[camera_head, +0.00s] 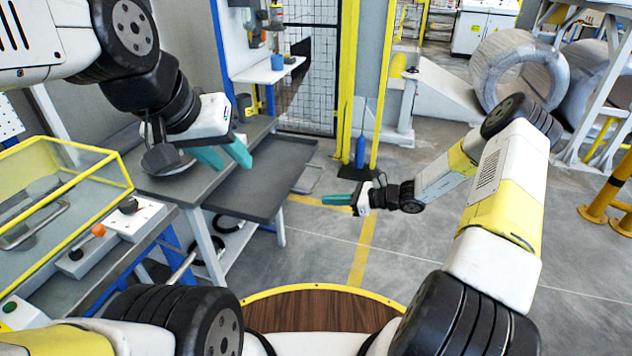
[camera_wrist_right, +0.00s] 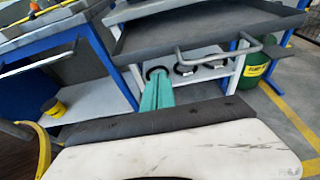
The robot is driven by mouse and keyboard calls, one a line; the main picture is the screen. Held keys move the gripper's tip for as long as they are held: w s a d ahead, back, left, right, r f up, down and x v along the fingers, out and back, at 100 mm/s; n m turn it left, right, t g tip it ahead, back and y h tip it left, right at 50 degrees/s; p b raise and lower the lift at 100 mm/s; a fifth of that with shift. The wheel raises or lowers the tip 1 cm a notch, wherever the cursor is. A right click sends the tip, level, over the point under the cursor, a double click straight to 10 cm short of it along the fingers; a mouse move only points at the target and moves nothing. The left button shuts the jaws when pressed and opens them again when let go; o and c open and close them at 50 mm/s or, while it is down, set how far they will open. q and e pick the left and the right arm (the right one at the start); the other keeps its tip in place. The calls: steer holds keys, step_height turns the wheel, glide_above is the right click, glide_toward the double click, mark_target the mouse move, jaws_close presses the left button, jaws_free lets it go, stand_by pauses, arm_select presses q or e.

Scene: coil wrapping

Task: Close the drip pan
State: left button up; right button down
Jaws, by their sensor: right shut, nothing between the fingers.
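The drip pan (camera_head: 262,180) is a flat dark grey tray with a low rim. It sticks out to the right from under the worktop of the grey workbench (camera_head: 165,190). A grey bar handle (camera_head: 308,181) is on its right edge; in the right wrist view the pan (camera_wrist_right: 190,35) and its handle (camera_wrist_right: 225,56) lie beyond the fingertips. My right gripper (camera_head: 328,199) is shut and empty, just right of the handle and apart from it; its teal fingers lie together in the right wrist view (camera_wrist_right: 158,88). My left gripper (camera_head: 236,158) is open and empty above the bench.
A yellow-framed clear box (camera_head: 60,185) and a control panel with knobs (camera_head: 110,235) stand at the left. Below the pan is a shelf with black rings (camera_head: 228,224). A blue bottle (camera_head: 360,148) stands by a yellow post. The floor right of the pan is open.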

glide_toward(285, 198)
steer(key=x, duration=0.5)
steer(key=shift+f, duration=0.25)
steer(key=shift+w+a, duration=0.25)
steer(key=shift+a, duration=0.4)
steer(key=shift+a, duration=0.1)
